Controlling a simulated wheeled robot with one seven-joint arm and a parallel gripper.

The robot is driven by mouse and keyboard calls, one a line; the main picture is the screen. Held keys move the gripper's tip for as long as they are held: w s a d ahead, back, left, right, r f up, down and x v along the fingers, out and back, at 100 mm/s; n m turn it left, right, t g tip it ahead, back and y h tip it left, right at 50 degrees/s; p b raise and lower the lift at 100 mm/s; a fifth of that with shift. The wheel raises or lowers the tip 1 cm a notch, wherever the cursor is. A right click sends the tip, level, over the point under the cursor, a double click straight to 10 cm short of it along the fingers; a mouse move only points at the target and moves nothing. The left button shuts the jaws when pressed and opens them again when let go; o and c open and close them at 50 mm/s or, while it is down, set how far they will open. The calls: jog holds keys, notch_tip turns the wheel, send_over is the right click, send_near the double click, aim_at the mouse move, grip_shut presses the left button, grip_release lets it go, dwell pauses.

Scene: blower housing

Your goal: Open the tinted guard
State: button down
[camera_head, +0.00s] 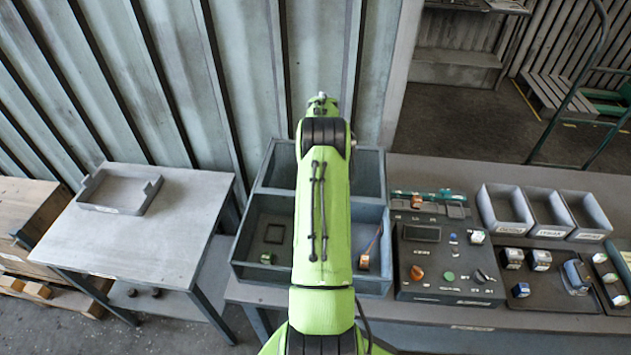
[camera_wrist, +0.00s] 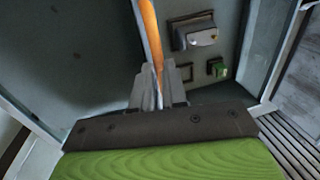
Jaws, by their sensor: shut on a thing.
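In the wrist view my gripper (camera_wrist: 158,80) is shut on the orange edge strip (camera_wrist: 151,30), which appears to be the edge of the tinted guard (camera_wrist: 85,70). The guard seems to be the dark panel left of the strip; its outline is hard to make out. Right of the strip a grey block (camera_wrist: 194,35) and a green button (camera_wrist: 217,68) show plainly inside the housing. My arm hides my gripper and the middle of the housing there.
A control panel (camera_head: 447,288) with knobs stands right of the housing. Beyond it are grey bins (camera_head: 505,210) and small parts on the bench. A side table (camera_head: 150,240) with a shallow tray (camera_head: 118,193) stands at the left. A corrugated wall rises behind.

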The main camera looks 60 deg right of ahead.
jog(key=c, duration=1.2)
grip_release()
jog(key=shift+o, duration=0.2)
notch_tip(320, 180, up, 12)
jog(key=d, duration=0.2)
jog(key=shift+w+p, duration=0.3)
jog(key=shift+w, duration=0.15)
jog(key=shift+d+f, duration=0.1)
